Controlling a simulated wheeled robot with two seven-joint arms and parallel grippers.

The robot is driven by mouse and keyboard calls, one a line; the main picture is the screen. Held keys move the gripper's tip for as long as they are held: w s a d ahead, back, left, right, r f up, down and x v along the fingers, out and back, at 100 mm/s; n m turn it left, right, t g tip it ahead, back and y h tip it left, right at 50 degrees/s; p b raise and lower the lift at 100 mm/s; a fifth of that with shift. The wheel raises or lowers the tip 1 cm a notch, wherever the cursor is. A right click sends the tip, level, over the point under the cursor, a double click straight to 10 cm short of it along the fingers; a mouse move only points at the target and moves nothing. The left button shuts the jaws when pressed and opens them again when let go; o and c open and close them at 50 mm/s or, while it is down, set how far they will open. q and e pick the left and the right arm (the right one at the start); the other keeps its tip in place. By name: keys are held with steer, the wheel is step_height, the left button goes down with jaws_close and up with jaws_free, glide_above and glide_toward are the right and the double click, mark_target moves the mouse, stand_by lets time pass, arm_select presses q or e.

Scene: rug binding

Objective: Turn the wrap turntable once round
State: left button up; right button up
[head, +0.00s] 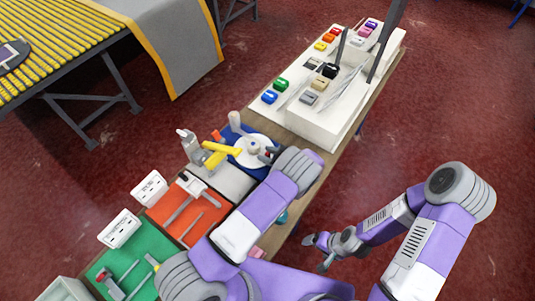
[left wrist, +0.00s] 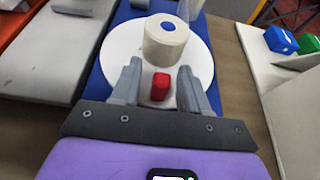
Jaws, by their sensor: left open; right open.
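The wrap turntable is a white round disc (head: 246,161) on a blue mat. It also fills the middle of the left wrist view (left wrist: 204,68). A cream roll with a blue core (left wrist: 166,42) stands on its far part. A small red block (left wrist: 160,87) shows at the near part of the disc. My left gripper (left wrist: 158,82) is open, with its fingers on either side of the red block and a gap showing on both sides. In the head view, my left gripper (head: 268,153) is at the disc's right side. My right gripper (head: 324,252) is open and empty, away from the turntable.
A yellow-handled tool (head: 220,152) lies left of the disc, near a pale upright post (head: 235,121). An orange mat (head: 185,211) and a green mat (head: 125,262) hold tools. A white stand (head: 310,118) with coloured blocks is behind right. The floor at right is clear.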

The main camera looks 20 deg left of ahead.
arm_select(q)
jaws_close()
steer(key=shift+s, duration=0.1)
stand_by(0.5)
